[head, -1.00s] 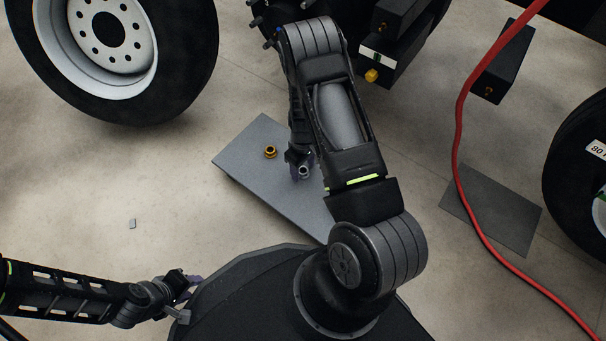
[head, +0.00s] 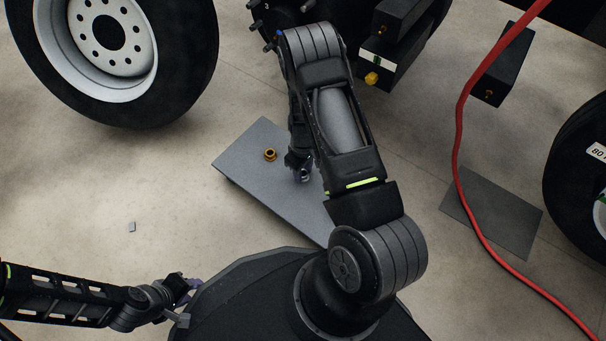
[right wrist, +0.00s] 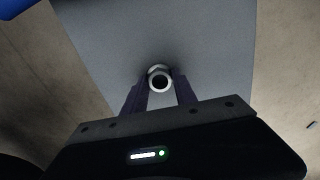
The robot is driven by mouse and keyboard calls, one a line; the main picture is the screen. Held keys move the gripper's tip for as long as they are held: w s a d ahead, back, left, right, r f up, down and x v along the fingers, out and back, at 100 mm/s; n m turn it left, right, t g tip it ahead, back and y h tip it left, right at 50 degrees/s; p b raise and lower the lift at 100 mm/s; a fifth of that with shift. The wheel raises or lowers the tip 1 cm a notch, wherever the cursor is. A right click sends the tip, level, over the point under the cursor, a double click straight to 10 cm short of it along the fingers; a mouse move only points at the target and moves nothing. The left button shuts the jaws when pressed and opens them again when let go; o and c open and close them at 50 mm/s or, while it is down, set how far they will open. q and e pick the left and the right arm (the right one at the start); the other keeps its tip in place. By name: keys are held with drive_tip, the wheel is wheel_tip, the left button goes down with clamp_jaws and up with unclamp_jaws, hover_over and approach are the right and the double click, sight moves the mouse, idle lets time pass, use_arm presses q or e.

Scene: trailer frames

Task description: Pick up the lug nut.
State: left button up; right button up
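A silver lug nut (right wrist: 160,79) shows in the right wrist view above the grey plate, its round opening facing the camera.
A wheel with a tyre (head: 190,80) stands at upper left, another tyre (head: 575,175) at right. Black boxes (head: 395,55) are at upper right. A red hose (head: 460,120) runs down the right side. A small grey piece (head: 132,227) lies on open floor at left.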

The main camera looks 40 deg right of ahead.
clamp_jaws()
wheel_tip(320, 180, up, 10)
drive_tip(key=p, duration=0.4)
drive_tip(key=shift+p, duration=0.3)
idle(0.4)
drive_tip(key=shift+c, duration=0.5)
unclamp_jaws()
clamp_jaws()
